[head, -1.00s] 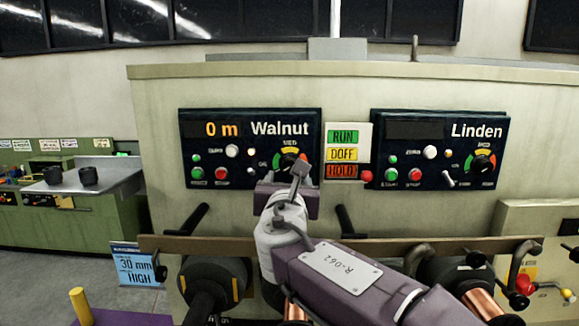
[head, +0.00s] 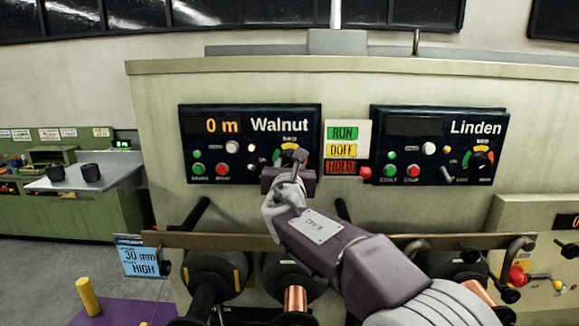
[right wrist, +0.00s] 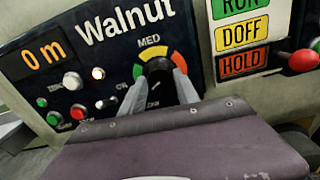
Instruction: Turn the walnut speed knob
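The walnut speed knob (right wrist: 157,68) is black and sits under a green, yellow and red arc marked MED on the Walnut panel (head: 215,150). In the head view my right gripper mostly hides it, and the yellow arc shows above. In the right wrist view the two grey fingers of my right gripper (right wrist: 160,76) stand on either side of the knob, tips close to its sides. I cannot tell whether they press on it. The same gripper (head: 290,162) shows from behind in the head view. My left gripper is out of view.
The RUN, DOFF and HOLD plate (head: 342,148) with a red button (head: 365,171) is just right of the Walnut panel. The Linden panel (head: 415,150) is further right. A rail (head: 200,240) with spools (head: 215,275) runs below. Small buttons and switches are left of the knob.

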